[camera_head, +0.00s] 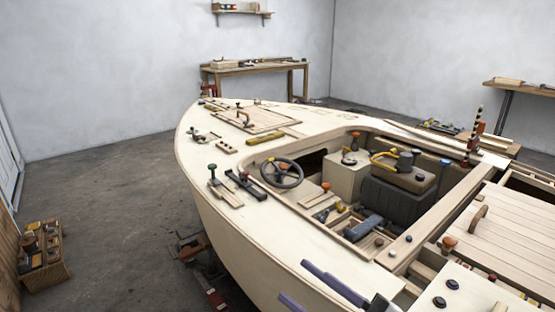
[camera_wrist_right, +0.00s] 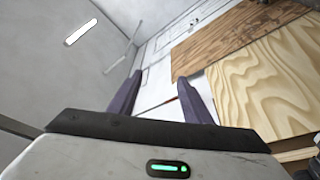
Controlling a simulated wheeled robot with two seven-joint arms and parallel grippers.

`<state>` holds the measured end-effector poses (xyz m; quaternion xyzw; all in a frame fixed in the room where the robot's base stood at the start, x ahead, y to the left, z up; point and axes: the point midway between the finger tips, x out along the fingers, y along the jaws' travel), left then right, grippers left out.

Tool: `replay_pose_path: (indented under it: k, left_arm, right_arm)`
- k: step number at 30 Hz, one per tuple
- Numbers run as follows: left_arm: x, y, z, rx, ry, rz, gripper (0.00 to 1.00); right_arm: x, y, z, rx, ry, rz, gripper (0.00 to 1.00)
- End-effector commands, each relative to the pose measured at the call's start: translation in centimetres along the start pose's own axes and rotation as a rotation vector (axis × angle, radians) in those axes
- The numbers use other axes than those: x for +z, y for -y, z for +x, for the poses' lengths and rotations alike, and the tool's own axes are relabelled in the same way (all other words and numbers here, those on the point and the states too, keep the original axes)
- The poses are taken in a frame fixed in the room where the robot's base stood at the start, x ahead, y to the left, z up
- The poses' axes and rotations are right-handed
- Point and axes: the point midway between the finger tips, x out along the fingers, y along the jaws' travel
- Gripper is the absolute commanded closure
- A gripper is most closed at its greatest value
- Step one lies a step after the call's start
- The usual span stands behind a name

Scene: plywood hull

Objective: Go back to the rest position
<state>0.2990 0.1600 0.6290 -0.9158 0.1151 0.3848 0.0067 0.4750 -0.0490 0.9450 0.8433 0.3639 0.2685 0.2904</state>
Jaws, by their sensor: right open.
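My right gripper (camera_head: 292,279) shows at the bottom of the head view, its two purple fingers spread apart and pointing left. Nothing is between the fingers. It overlaps the near side of the plywood hull (camera_head: 230,225) in the picture; I cannot tell the gap to the hull. In the right wrist view the gripper (camera_wrist_right: 160,78) is also open and empty, facing a white wall area and wood panels. My left gripper is not in view.
The deck carries a steering wheel (camera_head: 282,173), a dark seat (camera_head: 397,200) and several clamps and tools. A wooden crate (camera_head: 43,257) stands on the floor at left. Bare floor (camera_head: 110,220) lies between crate and hull. A workbench (camera_head: 256,68) stands behind. Plywood sheets (camera_wrist_right: 270,85) show in the wrist view.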

Motion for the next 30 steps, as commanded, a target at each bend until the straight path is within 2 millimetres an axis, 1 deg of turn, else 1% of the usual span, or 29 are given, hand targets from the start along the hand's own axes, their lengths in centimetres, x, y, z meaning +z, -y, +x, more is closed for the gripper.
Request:
replay_pose_path:
  k: [1, 2, 3, 5, 6, 8, 9, 10, 11, 12, 15, 18, 21, 22, 28, 29, 30]
  left_arm:
    - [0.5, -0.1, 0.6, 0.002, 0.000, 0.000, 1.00]
    - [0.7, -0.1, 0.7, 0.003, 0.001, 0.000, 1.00]
    - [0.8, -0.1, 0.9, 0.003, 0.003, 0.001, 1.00]
    - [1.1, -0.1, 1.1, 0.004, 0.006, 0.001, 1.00]
    - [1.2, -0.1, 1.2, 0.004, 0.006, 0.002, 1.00]
    - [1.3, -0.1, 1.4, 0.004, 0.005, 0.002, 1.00]
    - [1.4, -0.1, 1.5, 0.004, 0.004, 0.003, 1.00]
    - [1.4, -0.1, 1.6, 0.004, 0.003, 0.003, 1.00]
    - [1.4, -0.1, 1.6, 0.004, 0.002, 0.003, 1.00]
    - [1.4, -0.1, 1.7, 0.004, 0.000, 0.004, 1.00]
    - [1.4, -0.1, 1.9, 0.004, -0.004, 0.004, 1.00]
    - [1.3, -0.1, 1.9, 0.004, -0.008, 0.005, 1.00]
    - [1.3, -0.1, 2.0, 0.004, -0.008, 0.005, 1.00]
    - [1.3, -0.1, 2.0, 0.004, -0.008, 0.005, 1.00]
    - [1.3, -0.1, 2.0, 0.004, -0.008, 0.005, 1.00]
    - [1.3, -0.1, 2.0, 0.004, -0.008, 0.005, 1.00]
    - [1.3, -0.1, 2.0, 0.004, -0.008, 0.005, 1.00]
  right_arm:
    - [3.1, 1.2, -2.0, 0.108, 0.122, 0.121, 0.55]
    - [5.0, 1.7, -3.4, 0.165, 0.203, 0.186, 0.55]
    - [7.2, 2.6, -5.2, 0.221, 0.304, 0.262, 0.55]
    - [9.8, 4.5, -8.0, 0.277, 0.438, 0.360, 0.55]
    - [11.4, 6.0, -9.9, 0.303, 0.524, 0.421, 0.55]
    - [13.3, 8.6, -12.7, 0.326, 0.646, 0.509, 0.55]
    - [14.3, 10.5, -14.6, 0.334, 0.725, 0.565, 0.55]
    - [14.8, 12.0, -16.0, 0.337, 0.780, 0.608, 0.55]
    - [15.3, 13.5, -17.3, 0.337, 0.834, 0.650, 0.55]
    - [15.7, 15.4, -19.1, 0.334, 0.902, 0.701, 0.55]
    - [16.0, 19.9, -22.7, 0.313, 1.040, 0.815, 0.55]
    - [15.6, 23.0, -25.1, 0.291, 1.130, 0.896, 0.55]
    - [15.2, 24.7, -26.4, 0.274, 1.177, 0.941, 0.55]
    - [15.1, 24.9, -26.6, 0.271, 1.185, 0.947, 0.55]
    - [15.0, 25.2, -26.8, 0.267, 1.192, 0.956, 0.55]
    - [15.0, 25.2, -26.8, 0.267, 1.192, 0.955, 0.57]
    - [15.0, 25.2, -26.7, 0.267, 1.192, 0.955, 0.64]
